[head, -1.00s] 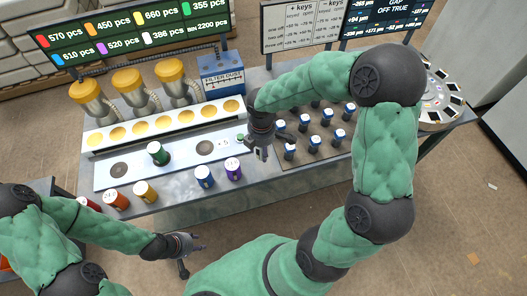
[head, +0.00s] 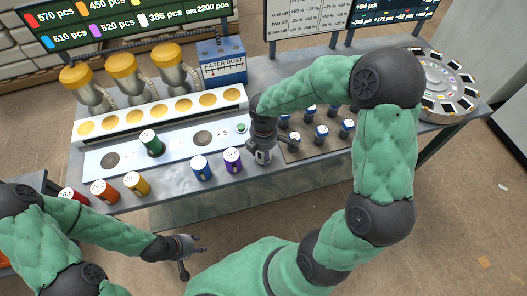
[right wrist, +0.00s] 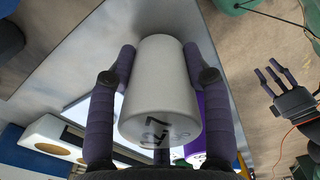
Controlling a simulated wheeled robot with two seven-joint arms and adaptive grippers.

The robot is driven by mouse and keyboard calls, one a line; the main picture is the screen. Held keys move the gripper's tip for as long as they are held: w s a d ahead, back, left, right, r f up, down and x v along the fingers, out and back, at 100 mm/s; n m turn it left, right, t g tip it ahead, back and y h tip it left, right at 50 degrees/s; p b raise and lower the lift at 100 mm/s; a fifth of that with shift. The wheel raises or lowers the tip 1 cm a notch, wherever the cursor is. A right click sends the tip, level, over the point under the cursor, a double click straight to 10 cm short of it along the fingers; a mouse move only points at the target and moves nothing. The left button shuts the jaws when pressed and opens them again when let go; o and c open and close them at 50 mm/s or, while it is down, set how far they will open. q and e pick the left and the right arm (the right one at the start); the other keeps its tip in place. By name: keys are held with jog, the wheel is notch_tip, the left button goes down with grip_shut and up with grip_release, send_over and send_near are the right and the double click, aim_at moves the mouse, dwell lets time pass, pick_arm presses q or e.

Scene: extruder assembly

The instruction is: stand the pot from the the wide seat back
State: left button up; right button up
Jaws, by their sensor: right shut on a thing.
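My right gripper (head: 262,153) is shut on a pale grey pot (right wrist: 160,85) marked 12.7, which fills the middle of the right wrist view between the fingers. In the head view it is near the table's front edge, just right of the purple pot (head: 232,160); whether the grey pot touches the table I cannot tell. The white seat plate (head: 178,150) has two empty dark wide seats, one at left (head: 109,160) and one at right (head: 203,138). A green pot (head: 152,143) stands between them. My left gripper (head: 192,256) is open and empty in front of the table.
A blue pot (head: 201,168), yellow pot (head: 136,184), orange pot (head: 104,191) and red pot (head: 74,199) stand along the front edge. A tray (head: 294,152) of several dark, blue-topped pieces lies right of my right gripper. A green button (head: 241,127) is at the plate's right end.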

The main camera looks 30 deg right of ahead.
jog(key=shift+f+b, duration=0.35)
jog(key=shift+f, duration=0.1)
dwell(0.3)
jog(key=o, duration=1.4)
jog(key=shift+c, duration=0.2)
